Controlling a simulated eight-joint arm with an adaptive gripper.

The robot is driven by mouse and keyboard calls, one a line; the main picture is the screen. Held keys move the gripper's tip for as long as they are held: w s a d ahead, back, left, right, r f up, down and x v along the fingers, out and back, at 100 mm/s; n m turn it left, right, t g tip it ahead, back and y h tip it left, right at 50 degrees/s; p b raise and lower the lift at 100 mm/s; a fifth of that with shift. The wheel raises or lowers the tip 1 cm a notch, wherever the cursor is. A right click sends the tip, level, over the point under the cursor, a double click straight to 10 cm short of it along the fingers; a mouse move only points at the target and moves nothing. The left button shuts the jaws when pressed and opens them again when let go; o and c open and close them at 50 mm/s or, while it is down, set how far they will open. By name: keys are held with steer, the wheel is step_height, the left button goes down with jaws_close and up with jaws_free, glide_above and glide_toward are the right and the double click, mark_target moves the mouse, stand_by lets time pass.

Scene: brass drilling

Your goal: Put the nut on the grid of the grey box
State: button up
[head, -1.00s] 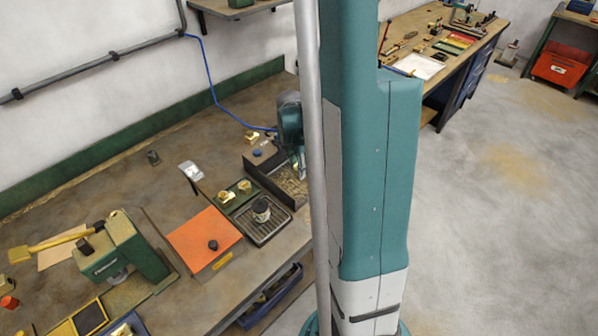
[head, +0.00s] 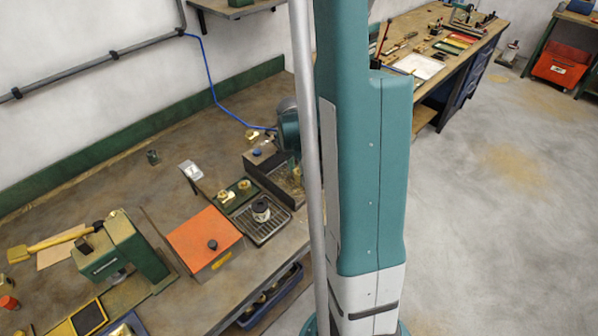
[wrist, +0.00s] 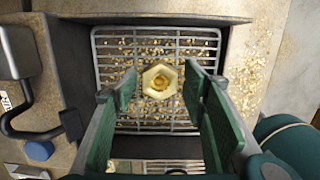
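The brass hex nut (wrist: 161,79) lies flat over the wire grid (wrist: 112,45) of the grey box (wrist: 72,60) in the wrist view. My gripper (wrist: 160,82) is open, with its green-padded fingers on the left and right of the nut. A narrow gap shows between the nut and each finger, so it is not clasped. The nut appears to rest on the grid. In the head view the grey box (head: 262,176) stands on the bench, partly hidden by my arm and post. The nut cannot be made out there.
Brass chips lie on the grid and on the ledge at right (wrist: 262,50). A blue knob (wrist: 39,150) and a dark bent handle (wrist: 30,125) are left of the box. A drip tray (head: 268,232), orange-topped box (head: 203,238) and green machine (head: 120,250) stand nearby.

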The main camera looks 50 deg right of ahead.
mark_target(296, 174)
steer(key=shift+r, duration=0.15)
step_height(296, 174, up, 12)
steer(key=a+p, duration=0.1)
steer(key=shift+a, duration=0.2)
stand_by(0.9)
stand_by(0.6)
steer(key=s+a+r+m+t, duration=0.15)
steer(key=a+r+m, duration=0.35)
steer(key=a, duration=0.5)
steer(key=a+r+m+t, duration=0.2)
steer(key=a+r+m, duration=0.2)
steer(key=a+r, duration=0.4)
steer(key=s+a+r+m+t, duration=0.2)
steer(key=s+a+m, duration=0.2)
steer(key=a, duration=0.4)
steer(key=s+a+r+m+t+y, duration=0.1)
steer(key=s+a+m, duration=0.3)
steer(key=a, duration=0.4)
steer(key=shift+a+r+m+t, duration=0.15)
steer(key=shift+r+m+t, duration=0.2)
steer(key=shift+r+m, duration=0.25)
steer(key=shift+s, duration=0.1)
